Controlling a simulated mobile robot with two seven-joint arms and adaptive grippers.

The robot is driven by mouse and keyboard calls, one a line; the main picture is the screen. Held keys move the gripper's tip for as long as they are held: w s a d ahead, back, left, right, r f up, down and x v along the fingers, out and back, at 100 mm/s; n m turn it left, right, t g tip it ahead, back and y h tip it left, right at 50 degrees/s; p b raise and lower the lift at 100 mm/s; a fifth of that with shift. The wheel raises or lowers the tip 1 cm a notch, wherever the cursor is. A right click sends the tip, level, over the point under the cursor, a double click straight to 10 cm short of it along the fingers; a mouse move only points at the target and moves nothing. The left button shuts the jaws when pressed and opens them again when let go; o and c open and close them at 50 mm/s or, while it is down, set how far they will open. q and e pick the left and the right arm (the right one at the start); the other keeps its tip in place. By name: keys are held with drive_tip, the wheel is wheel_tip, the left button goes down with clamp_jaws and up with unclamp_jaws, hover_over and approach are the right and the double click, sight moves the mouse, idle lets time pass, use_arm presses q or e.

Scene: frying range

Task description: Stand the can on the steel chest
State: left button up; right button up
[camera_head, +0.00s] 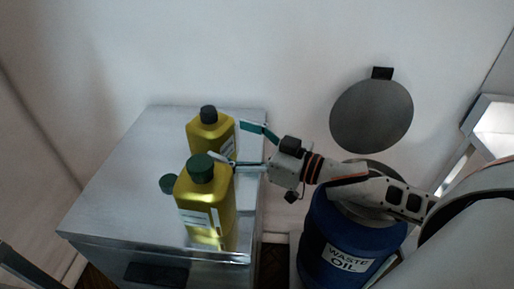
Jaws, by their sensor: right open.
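The steel chest (115,190) stands at the left with a shiny flat top. A yellow can with a green cap (208,205) stands upright near its front right edge, with a pale label and a reflection below it. A second yellow can with a dark cap (203,129) stands upright behind it. My right gripper (229,141) reaches in from the right with its fingers apart. One finger passes near the green cap, the other beside the rear can; I cannot tell whether either touches. My left gripper is not in view.
A blue waste oil drum (322,238) stands right of the chest, under my right arm. A round grey disc (372,116) is at the wall. The chest top's left side is clear.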

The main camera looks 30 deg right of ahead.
drive_tip(key=v, duration=0.3)
drive_tip(key=shift+s, duration=0.1)
drive_tip(key=shift+v, duration=0.75)
drive_tip(key=shift+s+d+p, duration=0.2)
drive_tip(key=shift+s+p, duration=0.05)
drive_tip(key=shift+p, duration=0.05)
drive_tip(key=shift+s+d, duration=0.1)
drive_tip(key=shift+s, duration=0.1)
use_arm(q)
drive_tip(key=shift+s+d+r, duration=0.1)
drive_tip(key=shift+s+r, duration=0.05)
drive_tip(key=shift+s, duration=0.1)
use_arm(e)
drive_tip(key=shift+s+d, duration=0.2)
drive_tip(key=shift+s, duration=0.05)
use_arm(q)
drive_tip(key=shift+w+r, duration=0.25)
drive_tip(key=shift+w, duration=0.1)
